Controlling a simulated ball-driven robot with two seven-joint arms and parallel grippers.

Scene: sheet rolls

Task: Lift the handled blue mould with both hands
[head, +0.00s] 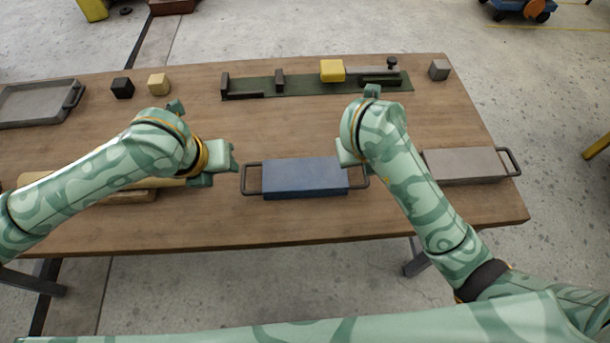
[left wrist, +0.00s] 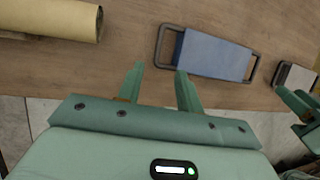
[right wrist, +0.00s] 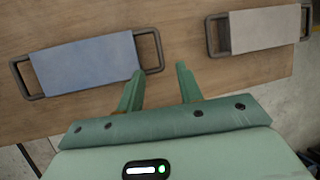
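The blue mould (head: 305,177) is a flat rectangular block on the wooden table, with a dark loop handle at each short end. It also shows in the left wrist view (left wrist: 212,55) and the right wrist view (right wrist: 85,62). My left gripper (head: 234,160) is left of the left handle (head: 251,180); its fingers (left wrist: 160,78) are apart with nothing between them. My right gripper (head: 345,155) is by the right handle (head: 358,177), partly hidden by its own arm in the head view. Its fingers (right wrist: 156,78) are apart and empty, close to that handle.
A grey handled mould (head: 465,165) lies right of the blue one. Tan rolls (head: 140,195) lie under my left arm. A grey tray (head: 35,102), small blocks (head: 158,84) and a green strip with a yellow block (head: 332,70) are farther back. The table's front edge is close.

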